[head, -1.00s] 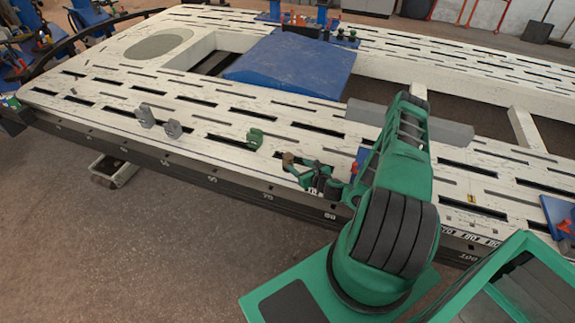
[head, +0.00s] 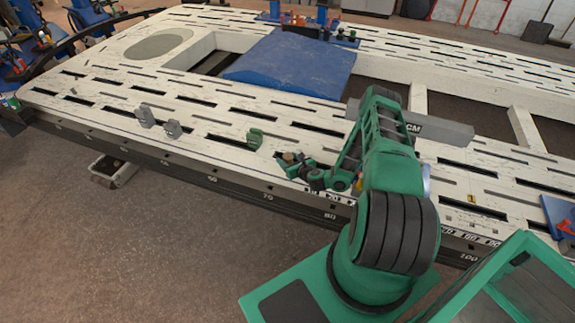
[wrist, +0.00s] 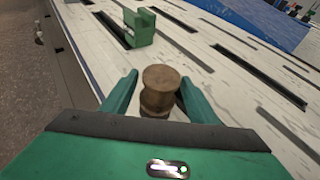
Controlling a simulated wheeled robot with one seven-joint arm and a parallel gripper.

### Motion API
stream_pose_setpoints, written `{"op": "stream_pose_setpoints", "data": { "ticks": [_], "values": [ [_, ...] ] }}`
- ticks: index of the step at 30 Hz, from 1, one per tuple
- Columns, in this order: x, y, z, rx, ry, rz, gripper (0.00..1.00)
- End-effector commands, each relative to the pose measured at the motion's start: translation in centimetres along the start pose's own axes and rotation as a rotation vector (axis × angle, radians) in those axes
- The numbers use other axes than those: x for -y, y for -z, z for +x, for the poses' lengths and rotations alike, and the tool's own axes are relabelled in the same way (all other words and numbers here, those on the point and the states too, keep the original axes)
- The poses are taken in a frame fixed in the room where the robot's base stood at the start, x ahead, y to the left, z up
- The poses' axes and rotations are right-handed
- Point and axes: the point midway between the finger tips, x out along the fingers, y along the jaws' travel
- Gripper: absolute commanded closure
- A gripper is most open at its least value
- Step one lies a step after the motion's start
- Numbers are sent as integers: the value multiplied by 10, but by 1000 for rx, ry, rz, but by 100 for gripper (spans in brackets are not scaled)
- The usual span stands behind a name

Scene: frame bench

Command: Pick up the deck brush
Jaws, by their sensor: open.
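A brown, turned wooden piece with a round top, which I take to be the deck brush's handle (wrist: 158,88), stands between my fingers in the wrist view. No bristles show; its lower part is hidden by my gripper body. In the head view it is a small brown spot (head: 289,157) near the bench's front edge. My gripper (wrist: 159,95) is open, with one green finger on each side of the wood. A gap shows on the left; I cannot tell whether the right finger touches.
A green block (head: 254,138) stands close by on the slotted white bench (head: 100,88), with two grey brackets (head: 145,116) (head: 173,129) farther left. A blue pad (head: 290,68) lies behind. The bench's front edge is close.

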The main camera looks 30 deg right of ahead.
Motion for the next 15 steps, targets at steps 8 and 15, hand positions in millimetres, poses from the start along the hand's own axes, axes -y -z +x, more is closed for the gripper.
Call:
{"op": "stream_pose_setpoints", "data": {
  "ticks": [8,15],
  "values": [
    [0,0,0,0,0,0,79],
    [0,0,0,1,-1,0,93]
  ]
}}
